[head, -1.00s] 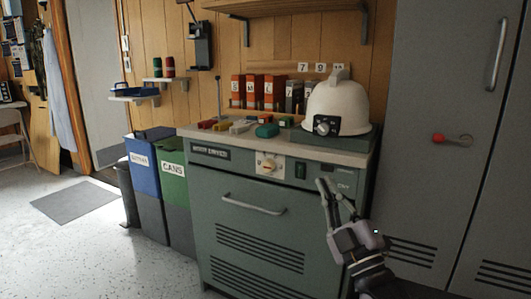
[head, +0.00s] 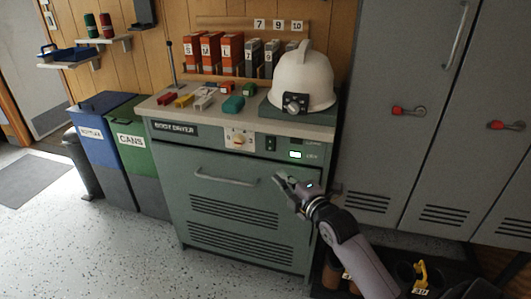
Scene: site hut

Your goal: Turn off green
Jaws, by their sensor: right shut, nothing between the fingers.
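The boot dryer (head: 225,215) is a grey-green cabinet with a control strip along its top front. On the strip are a cream dial with an orange mark (head: 238,139), a small dark green switch (head: 270,143) and a glowing white rectangle with a green edge (head: 295,155). Whether the switch is on or off is too small to tell. My right gripper (head: 281,178) is shut and empty, just below the switch and the lit rectangle, in front of the cabinet door. It looks apart from the strip. My left gripper is not in view.
A white helmet-shaped object with a dark knob (head: 303,80) stands on the dryer top, beside small coloured blocks (head: 205,98). The door handle (head: 227,180) sticks out. Grey lockers (head: 397,150) stand to the right, and blue and green bins (head: 137,145) to the left.

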